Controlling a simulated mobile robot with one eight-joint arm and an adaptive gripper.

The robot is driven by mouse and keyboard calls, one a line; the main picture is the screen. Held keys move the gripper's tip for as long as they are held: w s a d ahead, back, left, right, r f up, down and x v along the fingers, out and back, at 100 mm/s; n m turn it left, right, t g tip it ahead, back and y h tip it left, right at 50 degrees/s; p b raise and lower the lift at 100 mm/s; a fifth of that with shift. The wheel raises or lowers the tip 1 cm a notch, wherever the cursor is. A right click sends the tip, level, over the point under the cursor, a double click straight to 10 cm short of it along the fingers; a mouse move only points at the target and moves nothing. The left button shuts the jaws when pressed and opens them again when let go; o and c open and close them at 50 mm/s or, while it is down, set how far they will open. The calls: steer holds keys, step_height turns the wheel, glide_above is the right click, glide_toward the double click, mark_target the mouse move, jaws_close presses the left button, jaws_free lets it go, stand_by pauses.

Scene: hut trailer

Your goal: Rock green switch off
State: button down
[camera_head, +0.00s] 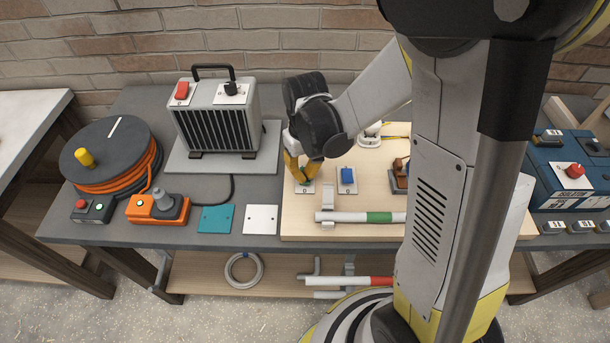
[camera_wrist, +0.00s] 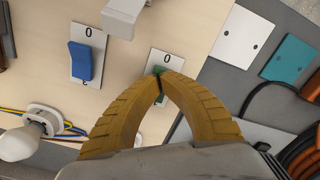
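The green switch (camera_wrist: 157,70) sits on a white plate (camera_wrist: 168,56) marked 0, on the light wooden board. In the wrist view my gripper (camera_wrist: 161,80) has its two yellow fingers together, with the tips at the switch and covering most of it. Only a little green shows around the tips, so the rocker's tilt cannot be told. I cannot tell whether the tips touch it. In the head view my gripper (camera_head: 302,182) points down onto the same plate (camera_head: 304,188), left of the blue switch.
A blue switch (camera_head: 347,175) on its own plate stands close by; it also shows in the wrist view (camera_wrist: 82,62). A white tube with a green band (camera_head: 380,217) lies in front. A heater (camera_head: 215,115) and a cable reel (camera_head: 112,150) stand to the left.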

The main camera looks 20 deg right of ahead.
step_height(320, 180, up, 7)
steer(key=p, duration=0.5)
steer(key=shift+f, duration=0.15)
stand_by(0.7)
steer(key=shift+r, duration=0.3)
steer(key=s+r+m+t+b, duration=0.1)
steer(key=s+r+t+b, duration=0.6)
steer(key=s, duration=0.3)
steer(key=shift+r, duration=0.35)
